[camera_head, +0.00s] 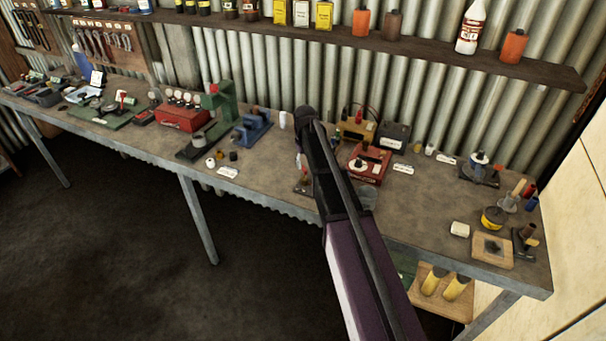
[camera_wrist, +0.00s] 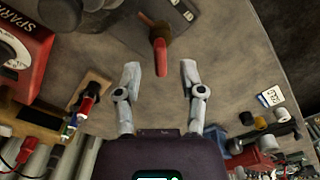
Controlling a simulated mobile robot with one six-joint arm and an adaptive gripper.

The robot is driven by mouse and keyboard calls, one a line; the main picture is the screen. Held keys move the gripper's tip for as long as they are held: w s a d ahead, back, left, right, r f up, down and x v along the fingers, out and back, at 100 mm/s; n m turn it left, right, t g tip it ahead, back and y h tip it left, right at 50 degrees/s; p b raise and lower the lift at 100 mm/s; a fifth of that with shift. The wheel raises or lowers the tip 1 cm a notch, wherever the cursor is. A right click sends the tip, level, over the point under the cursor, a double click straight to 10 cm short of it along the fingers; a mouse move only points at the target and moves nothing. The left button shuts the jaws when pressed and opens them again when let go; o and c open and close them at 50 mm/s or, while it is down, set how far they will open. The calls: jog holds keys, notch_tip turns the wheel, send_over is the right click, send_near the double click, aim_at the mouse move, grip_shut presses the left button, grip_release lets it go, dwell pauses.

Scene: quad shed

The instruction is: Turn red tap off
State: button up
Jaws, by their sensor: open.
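The red tap handle (camera_wrist: 160,55) shows in the wrist view as a short red lever on a brown, brass-like body (camera_wrist: 157,32), fixed to a dark plate on the bench. My gripper (camera_wrist: 160,69) is open, with one pale finger on each side of the lever's free end. A gap shows between the lever and each finger, and nothing is held. In the head view my gripper (camera_head: 300,158) is at the bench's front, left of my dark arm. A small tap-like item (camera_head: 303,184) shows just below it, partly hidden and too small to make out.
The workbench (camera_head: 420,215) is crowded. A red box marked SPARK (camera_wrist: 32,55) stands left in the wrist view. A blue vise-like tool (camera_head: 252,128) and a red boxed device (camera_head: 368,163) flank my arm in the head view. A shelf (camera_head: 420,55) runs above.

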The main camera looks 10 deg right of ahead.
aim_at(305, 173)
jog(key=shift+f+b, duration=1.05)
jog(key=shift+f, duration=0.25)
grip_shut()
